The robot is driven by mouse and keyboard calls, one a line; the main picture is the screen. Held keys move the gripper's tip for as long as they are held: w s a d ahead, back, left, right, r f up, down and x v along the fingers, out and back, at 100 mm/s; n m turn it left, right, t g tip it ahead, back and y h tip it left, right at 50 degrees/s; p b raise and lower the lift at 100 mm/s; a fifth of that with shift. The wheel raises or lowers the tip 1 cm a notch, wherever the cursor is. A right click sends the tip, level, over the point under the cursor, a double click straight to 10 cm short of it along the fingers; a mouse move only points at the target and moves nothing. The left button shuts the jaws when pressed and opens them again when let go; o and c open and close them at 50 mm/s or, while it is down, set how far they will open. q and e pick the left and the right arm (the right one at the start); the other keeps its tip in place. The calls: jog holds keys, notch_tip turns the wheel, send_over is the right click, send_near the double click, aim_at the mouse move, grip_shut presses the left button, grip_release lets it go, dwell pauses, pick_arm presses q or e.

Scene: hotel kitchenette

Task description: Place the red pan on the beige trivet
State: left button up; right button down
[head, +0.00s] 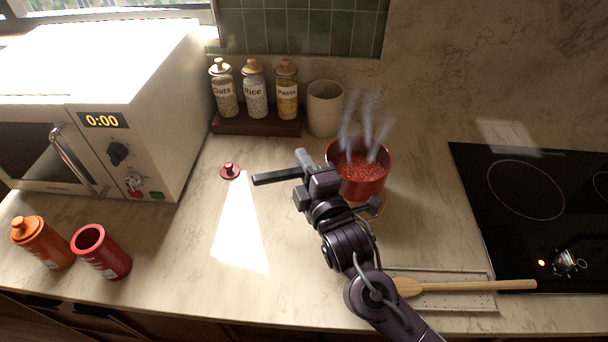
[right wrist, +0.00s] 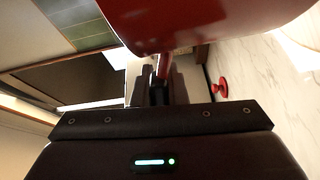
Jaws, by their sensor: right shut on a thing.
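The red pan (head: 372,183) holds red food, gives off steam and looks upright, at the centre right of the head view. Its red side fills the top of the right wrist view (right wrist: 200,22). My right gripper (head: 318,180) is at the pan's left side, shut on its red handle, as the right wrist view (right wrist: 160,84) shows. My left gripper is not in view.
A small red lid (head: 230,171) lies left of my gripper. A microwave (head: 150,110), red canister (head: 105,255) and orange bottle (head: 42,245) are at left. Jars (head: 255,92) and a beige cup (head: 325,108) stand behind. A wooden spoon (head: 470,287) and black cooktop (head: 500,225) are at right.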

jog(key=shift+f, duration=1.85)
jog(key=c, duration=1.5)
grip_release()
jog(key=shift+s+f, duration=0.1)
jog(key=shift+f, duration=0.05)
jog(key=shift+o, duration=0.2)
jog(key=b+v, duration=0.2)
jog(key=v, duration=1)
